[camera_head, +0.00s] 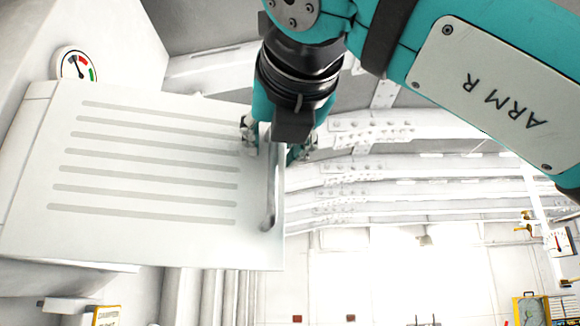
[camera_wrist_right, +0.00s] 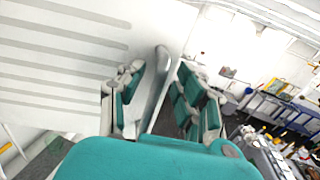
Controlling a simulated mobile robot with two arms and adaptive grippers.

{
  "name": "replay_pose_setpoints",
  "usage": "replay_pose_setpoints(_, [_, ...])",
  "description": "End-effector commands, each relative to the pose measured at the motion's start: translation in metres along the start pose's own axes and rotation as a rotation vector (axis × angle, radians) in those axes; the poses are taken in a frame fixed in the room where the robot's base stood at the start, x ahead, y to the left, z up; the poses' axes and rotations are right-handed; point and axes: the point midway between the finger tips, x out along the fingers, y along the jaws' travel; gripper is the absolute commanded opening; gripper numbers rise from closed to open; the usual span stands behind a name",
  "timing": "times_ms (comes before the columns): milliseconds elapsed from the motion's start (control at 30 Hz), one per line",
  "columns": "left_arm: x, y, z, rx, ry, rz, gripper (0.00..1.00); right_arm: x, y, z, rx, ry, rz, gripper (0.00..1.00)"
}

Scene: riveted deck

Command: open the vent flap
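The vent flap (camera_head: 150,180) is a white panel with several grey horizontal slots, at the left in the head view. It also fills the left of the wrist view (camera_wrist_right: 70,60). A pale upright bar handle (camera_head: 268,200) stands along its right edge; the wrist view shows it too (camera_wrist_right: 157,88). My right gripper (camera_head: 276,150) reaches down from above, with one finger on each side of the handle. In the wrist view the fingers (camera_wrist_right: 160,105) are apart, with visible room between handle and right finger. The handle's upper part is hidden by the gripper. My left gripper is not in view.
A round gauge (camera_head: 76,65) is on the wall above the flap's left corner. Vertical pipes (camera_head: 225,295) run below the flap. White riveted beams (camera_head: 400,180) cross behind. Another gauge (camera_head: 557,242) is at the far right. Space right of the flap looks clear.

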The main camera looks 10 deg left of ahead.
Motion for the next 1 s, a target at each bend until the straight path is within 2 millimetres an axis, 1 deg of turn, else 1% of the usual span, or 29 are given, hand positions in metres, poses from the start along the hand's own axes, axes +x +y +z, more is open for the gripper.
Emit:
replay_pose_setpoints(133, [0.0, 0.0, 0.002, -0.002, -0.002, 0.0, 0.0, -0.002, 0.001, -0.001, -0.001, 0.002, 0.001, 0.34])
replay_pose_setpoints(233, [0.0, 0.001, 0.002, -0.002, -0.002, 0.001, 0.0, -0.01, 0.001, -0.001, -0.002, 0.002, 0.002, 0.34])
replay_pose_setpoints(367, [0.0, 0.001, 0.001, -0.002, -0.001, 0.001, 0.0, -0.033, 0.0, 0.0, -0.003, -0.001, 0.002, 0.34])
replay_pose_setpoints(500, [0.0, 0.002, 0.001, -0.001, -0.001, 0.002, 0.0, -0.065, -0.001, 0.0, -0.002, -0.003, 0.001, 0.34])
replay_pose_setpoints(700, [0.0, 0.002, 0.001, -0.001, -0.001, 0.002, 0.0, -0.102, -0.001, 0.0, -0.001, -0.003, 0.001, 0.34])
replay_pose_setpoints(833, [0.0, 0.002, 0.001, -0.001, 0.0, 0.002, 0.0, -0.115, -0.002, 0.0, 0.001, -0.001, -0.001, 0.34])
replay_pose_setpoints(1000, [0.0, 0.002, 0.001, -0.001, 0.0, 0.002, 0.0, -0.121, -0.002, 0.0, 0.001, 0.0, 0.0, 0.34])
